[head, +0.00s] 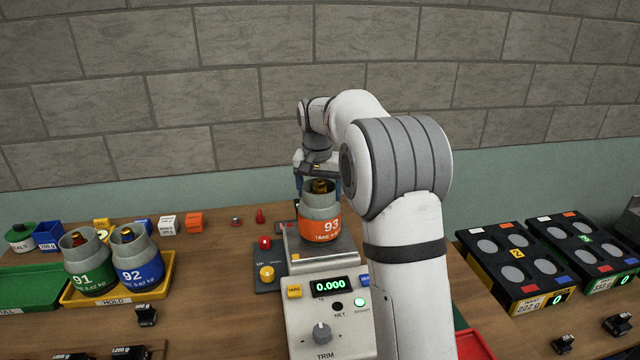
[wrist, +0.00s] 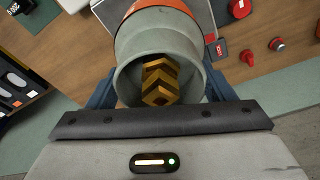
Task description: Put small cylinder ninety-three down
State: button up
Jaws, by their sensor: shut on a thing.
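Cylinder 93 (head: 321,228), grey with an orange band marked 93, is upright over the plate (head: 297,262) of the scale. I cannot tell if its base touches the plate. The scale's display (head: 330,285) reads 0.000, with a green light lit beside it. My gripper (head: 319,180) is shut on cylinder 93 near its collar. In the wrist view the cylinder's open collar (wrist: 128,82) and brass valve (wrist: 160,82) sit between the jaws. My arm hides the ground right of the scale.
Green cylinder 91 (head: 88,265) and blue cylinder 92 (head: 138,260) stand in the yellow HOLD tray (head: 160,280). A green tray (head: 30,288) is at the left. Black racks (head: 512,262) stand at the right.

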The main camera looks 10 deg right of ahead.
jog(key=shift+r, duration=0.1)
jog(key=o, duration=2.1)
jog(key=shift+c, duration=0.2)
notch_tip(320, 180, up, 12)
jog(key=s, duration=0.2)
jog(key=s+f+n, duration=0.1)
jog(key=s+f, duration=0.3)
jog(key=s, duration=0.7)
jog(key=s+f+n+t, duration=0.1)
jog(key=s+f, duration=0.4)
jog(key=s, duration=0.7)
jog(key=s+f+n, duration=0.2)
jog(key=s+f, duration=0.3)
jog(key=s, duration=0.7)
jog(key=shift+d+n+y, duration=0.25)
jog(key=shift+n+y, duration=0.05)
jog(key=shift+y, duration=0.1)
jog(key=shift+f, duration=0.1)
